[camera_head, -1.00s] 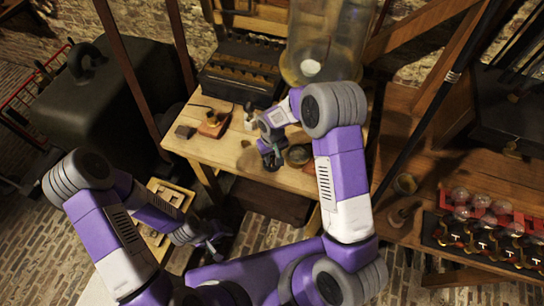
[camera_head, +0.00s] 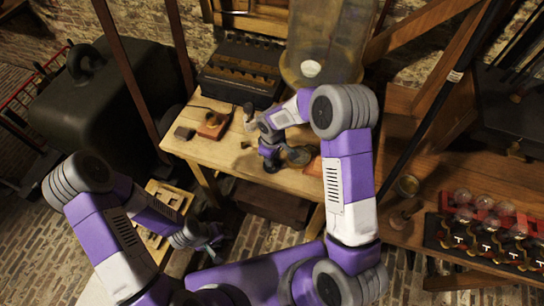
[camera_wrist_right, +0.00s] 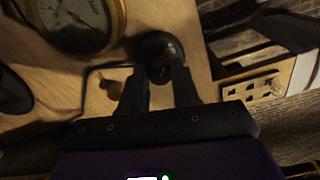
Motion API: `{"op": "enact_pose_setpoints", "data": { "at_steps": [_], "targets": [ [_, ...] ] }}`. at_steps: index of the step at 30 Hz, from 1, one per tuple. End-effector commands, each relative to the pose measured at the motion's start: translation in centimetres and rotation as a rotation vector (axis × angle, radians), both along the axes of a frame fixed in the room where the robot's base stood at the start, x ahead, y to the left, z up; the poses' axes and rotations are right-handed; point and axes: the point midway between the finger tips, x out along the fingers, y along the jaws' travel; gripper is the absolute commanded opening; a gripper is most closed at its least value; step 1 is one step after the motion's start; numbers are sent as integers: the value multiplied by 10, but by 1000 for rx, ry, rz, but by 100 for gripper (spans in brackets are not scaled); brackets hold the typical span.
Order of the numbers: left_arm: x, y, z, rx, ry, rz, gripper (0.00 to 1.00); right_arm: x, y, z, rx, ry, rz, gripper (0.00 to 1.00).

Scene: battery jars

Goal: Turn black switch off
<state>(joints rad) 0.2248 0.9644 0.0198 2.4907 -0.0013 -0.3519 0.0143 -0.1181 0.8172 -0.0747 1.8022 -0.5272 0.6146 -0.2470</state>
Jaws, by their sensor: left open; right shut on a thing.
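My right gripper (camera_head: 271,163) is low over the front part of the wooden table. In the right wrist view its two fingers (camera_wrist_right: 160,85) are closed on a dark round thing (camera_wrist_right: 158,48), which has a paler spot near its middle. The fingers hide part of this thing, and I cannot tell for sure whether it is the black switch or which way it is set. My left gripper (camera_head: 212,243) is open and empty, low at the left, away from the table top.
A round gauge (camera_wrist_right: 80,20) lies close to the right gripper. A small wooden-based device (camera_head: 212,124) and a dark block (camera_head: 185,133) stand at the table's left. Behind are a black box (camera_head: 240,68) and a glass jar (camera_head: 325,45).

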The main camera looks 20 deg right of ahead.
Motion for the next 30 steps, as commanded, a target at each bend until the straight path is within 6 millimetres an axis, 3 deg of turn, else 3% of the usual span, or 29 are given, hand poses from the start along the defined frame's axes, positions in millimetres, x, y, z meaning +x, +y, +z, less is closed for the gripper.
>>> {"op": "enact_pose_setpoints", "data": {
  "at_steps": [11, 12, 17, 26, 30],
  "targets": [
    [0, 0, 0, 0, 0, 0, 43, 0, 0, 0, -1, 1, 9, 0],
    [0, 0, 0, 0, 0, 0, 43, 0, 0, 0, -1, 1, 9, 32],
    [0, 0, 0, 0, 0, 0, 43, 0, 0, 0, -1, 1, 8, 56],
    [0, 0, 0, 0, 0, 0, 43, 0, 0, 2, -1, -1, 6, 56],
    [0, 0, 2, 0, 0, 0, 43, 1, 0, 18, 0, -3, 6, 56]
  ]
}}
